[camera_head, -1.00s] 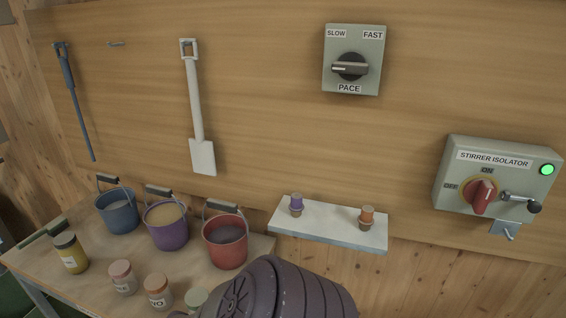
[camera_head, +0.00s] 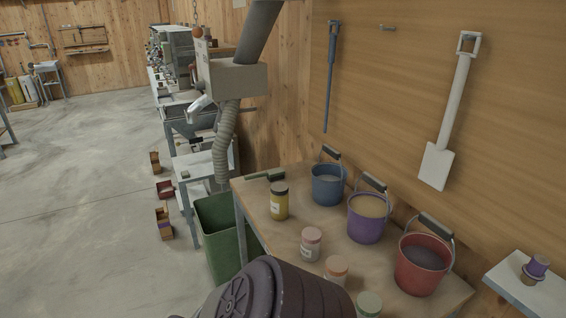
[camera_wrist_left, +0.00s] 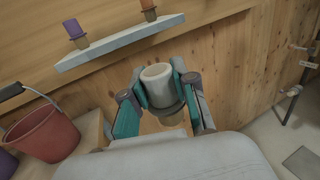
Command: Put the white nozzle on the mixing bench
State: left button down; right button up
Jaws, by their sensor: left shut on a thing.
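The white nozzle (camera_wrist_left: 163,88) is a short pale cup shape in the left wrist view, with a dark ring and a tan part below it. My left gripper (camera_wrist_left: 158,72) is shut on it, one teal-lined finger on each side, holding it off any surface. In the head view neither the nozzle nor my grippers show. A wood-topped bench (camera_head: 268,205) with buckets and jars stands in the middle; I cannot tell if it is the mixing bench. My right gripper is not in view.
The bench carries blue (camera_head: 327,186), purple (camera_head: 364,222) and red (camera_head: 421,268) buckets and several jars. A white shelf (camera_head: 520,292) holds a purple nozzle (camera_head: 538,267). A green bin (camera_head: 215,232) stands beside the bench. A hose machine (camera_head: 232,80) is behind. The floor at left is mostly open.

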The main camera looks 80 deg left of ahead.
aim_at(292, 232)
jog(key=i+u, duration=0.15)
jog(key=u, duration=2.35)
jog(key=l+u, duration=0.25)
jog(key=l, duration=0.15)
jog(key=k+l+u, duration=0.2)
jog(key=l, duration=0.2)
jog(key=i, duration=0.05)
